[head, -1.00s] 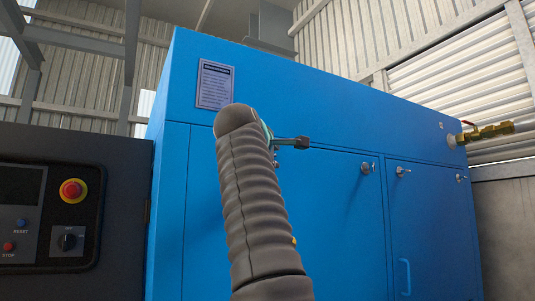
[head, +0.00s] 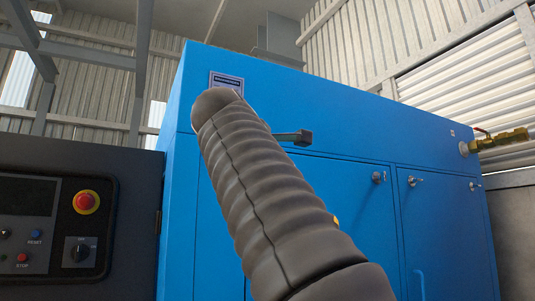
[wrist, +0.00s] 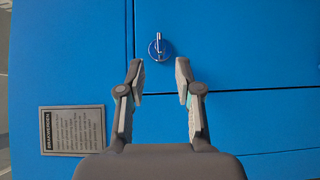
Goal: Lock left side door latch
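In the wrist view, a round metal latch (wrist: 159,48) with a narrow handle pointing roughly up and down in the picture sits on a blue door panel (wrist: 230,45). My gripper (wrist: 160,72) is open and empty. Its two fingertips lie just below the latch in that picture, one to each side of its line; I see no contact. In the head view, my arm covers the gripper's fingers and this latch. The left blue door (head: 345,215) of the cabinet is closed and partly behind my arm, with another latch (head: 378,177) at its right edge.
The right door (head: 440,230) has latches (head: 413,181) and a blue handle (head: 419,284). A dark control panel (head: 60,220) with a red emergency button (head: 86,202) stands at left. A grey placard (wrist: 73,130) is near my left finger. A brass valve (head: 500,139) sticks out at right.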

